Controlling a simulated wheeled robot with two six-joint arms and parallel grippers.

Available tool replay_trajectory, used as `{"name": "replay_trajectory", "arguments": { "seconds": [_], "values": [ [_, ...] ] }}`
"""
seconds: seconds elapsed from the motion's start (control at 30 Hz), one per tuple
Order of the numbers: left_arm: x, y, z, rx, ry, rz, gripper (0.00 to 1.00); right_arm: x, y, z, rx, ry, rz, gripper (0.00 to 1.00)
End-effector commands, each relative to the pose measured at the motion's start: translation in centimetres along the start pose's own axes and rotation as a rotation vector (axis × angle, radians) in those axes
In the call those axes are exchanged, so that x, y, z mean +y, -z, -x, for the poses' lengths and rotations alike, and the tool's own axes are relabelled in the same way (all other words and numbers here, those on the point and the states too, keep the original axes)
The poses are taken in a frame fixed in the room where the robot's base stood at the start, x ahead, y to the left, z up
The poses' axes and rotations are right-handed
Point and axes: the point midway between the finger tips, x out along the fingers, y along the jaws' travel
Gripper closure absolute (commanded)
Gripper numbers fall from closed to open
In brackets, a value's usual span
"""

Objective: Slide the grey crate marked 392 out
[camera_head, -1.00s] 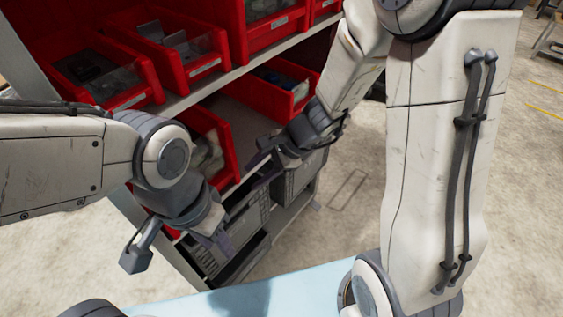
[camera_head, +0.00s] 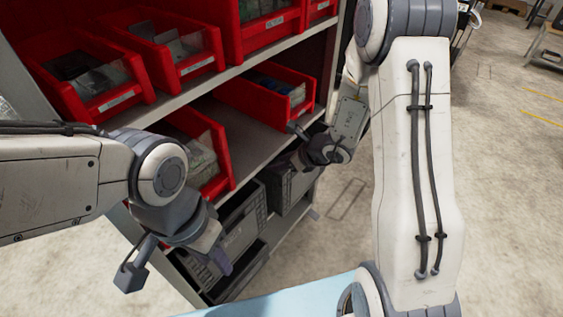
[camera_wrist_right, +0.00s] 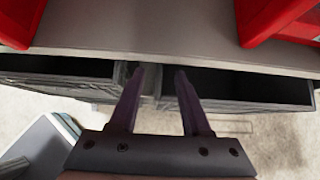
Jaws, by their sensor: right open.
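Two grey crates stand side by side on the lower shelf: a nearer one (camera_head: 241,228) and a farther one (camera_head: 296,190). No 392 marking is readable, so I cannot tell which crate bears it. In the right wrist view, the left crate (camera_wrist_right: 50,82) and right crate (camera_wrist_right: 250,103) show their rims and dark insides. My right gripper (camera_head: 296,146) is open and empty; its fingers (camera_wrist_right: 160,78) point at the place where the two crates meet. I cannot tell whether they touch. My left gripper (camera_head: 177,267) is open and empty, in front of the lower shelf at left.
Several red bins fill the upper shelves; one (camera_head: 277,98) stands above the farther crate, another (camera_head: 202,150) above the nearer. The shelf board (camera_wrist_right: 150,35) lies close over the crates. A light blue surface (camera_head: 290,298) is at the bottom.

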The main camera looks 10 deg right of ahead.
Motion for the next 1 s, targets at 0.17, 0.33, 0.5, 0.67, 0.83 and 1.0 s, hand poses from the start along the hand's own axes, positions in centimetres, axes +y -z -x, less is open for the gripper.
{"name": "replay_trajectory", "arguments": {
  "seconds": [0.17,0.33,0.5,0.67,0.83,1.0],
  "values": [
    [0.0,0.0,-0.5,0.0,0.0,0.0,0.6,0.2,0.2,-2.8,0.002,-0.005,0.003,0.53],
    [-0.1,-0.1,-0.8,0.0,0.0,0.0,0.6,0.2,0.2,-5.9,0.002,-0.005,0.003,0.53],
    [-0.1,-0.1,-1.1,0.0,0.0,0.0,0.6,0.1,0.1,-8.3,0.001,-0.003,0.003,0.53],
    [-0.1,-0.1,-1.1,0.0,0.0,0.0,0.6,0.1,0.0,-9.6,0.0,-0.002,0.003,0.53],
    [-0.1,-0.1,-1.1,0.0,0.0,0.0,0.6,0.1,0.0,-9.9,0.001,-0.002,0.003,0.53],
    [-0.1,-0.1,-1.1,0.0,0.0,0.0,0.6,0.1,0.0,-9.9,0.001,-0.001,0.002,0.53]
  ]
}}
